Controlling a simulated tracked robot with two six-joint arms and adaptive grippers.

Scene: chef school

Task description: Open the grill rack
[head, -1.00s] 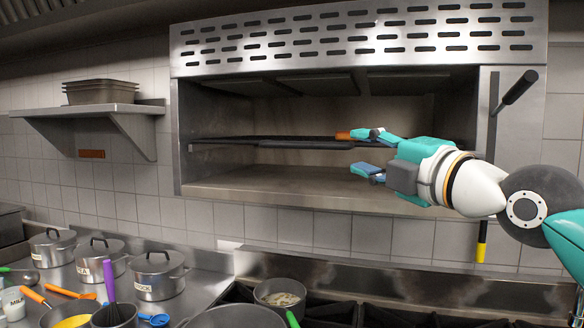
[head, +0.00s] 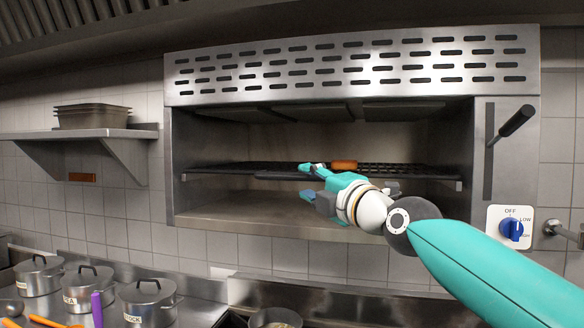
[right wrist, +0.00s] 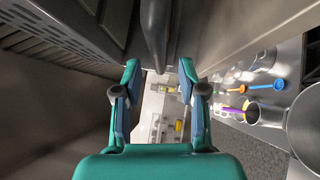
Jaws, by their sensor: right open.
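The grill rack (head: 222,168) is a dark grate lying level inside the open steel grill, with a dark bar (head: 280,175) along its front edge. My right gripper (head: 308,181) is at the middle of the grill's front, one finger at about bar height and the other below. Its jaws are open. In the right wrist view a dark bar (right wrist: 155,35) runs toward the gap between the open fingers (right wrist: 160,82). I cannot tell whether the fingers touch it. My arm hides part of the rack's right side. My left gripper is not in view.
An orange-brown piece (head: 344,164) lies on the rack, right of the fingertips. A black-handled lever (head: 515,121) and a blue knob (head: 511,229) are at the right. Lidded pots (head: 148,303) stand below left. A wall shelf (head: 92,133) holds trays.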

